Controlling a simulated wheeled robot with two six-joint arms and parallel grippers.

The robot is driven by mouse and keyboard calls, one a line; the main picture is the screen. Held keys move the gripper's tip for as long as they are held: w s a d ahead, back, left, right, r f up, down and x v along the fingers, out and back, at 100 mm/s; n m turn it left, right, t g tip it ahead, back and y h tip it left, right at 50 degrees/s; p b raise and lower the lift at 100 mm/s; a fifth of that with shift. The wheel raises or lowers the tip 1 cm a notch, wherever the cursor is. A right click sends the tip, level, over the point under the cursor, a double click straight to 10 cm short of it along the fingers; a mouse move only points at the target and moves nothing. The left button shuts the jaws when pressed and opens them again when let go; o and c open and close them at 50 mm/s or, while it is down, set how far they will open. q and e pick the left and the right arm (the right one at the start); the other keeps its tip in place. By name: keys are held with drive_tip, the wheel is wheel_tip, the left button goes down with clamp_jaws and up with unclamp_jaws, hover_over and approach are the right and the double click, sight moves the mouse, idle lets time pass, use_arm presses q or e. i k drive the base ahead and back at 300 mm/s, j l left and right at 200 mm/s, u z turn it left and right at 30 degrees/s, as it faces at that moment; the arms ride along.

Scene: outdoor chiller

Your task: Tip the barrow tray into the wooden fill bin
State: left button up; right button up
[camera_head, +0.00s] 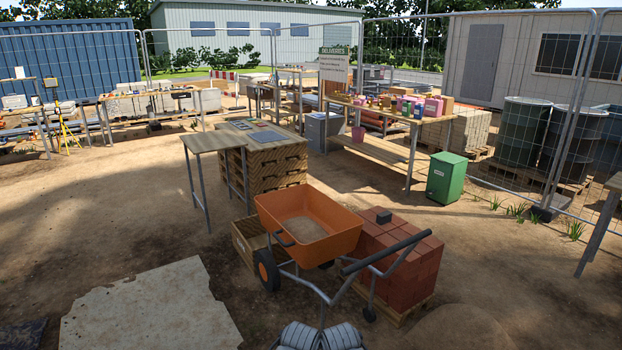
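The orange barrow tray (333,246) sits roughly level, with sandy-coloured material inside it. Its dark wheel (267,270) is on the ground at the left, and its frame and black handle bar (386,250) reach toward the front and right. The wooden fill bin (241,247) is a low timber box just behind and left of the tray. The barrow hides much of the bin, and its contents cannot be made out. Neither of my grippers can be made out in the head view.
Red bricks (418,275) are stacked on a pallet close right of the barrow. A small table (207,141) and a wooden stack (275,165) stand behind the bin. A pale sheet (150,310) lies at front left. Open dirt lies left. A green box (446,178) stands farther right.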

sight(344, 227)
drive_tip(key=i+j+z, duration=0.3)
drive_tip(key=i+j, duration=0.5)
drive_tip(key=i, duration=0.15)
drive_tip(key=i+j+z, duration=0.3)
drive_tip(key=i+j, duration=0.55)
drive_tip(key=j, duration=0.15)
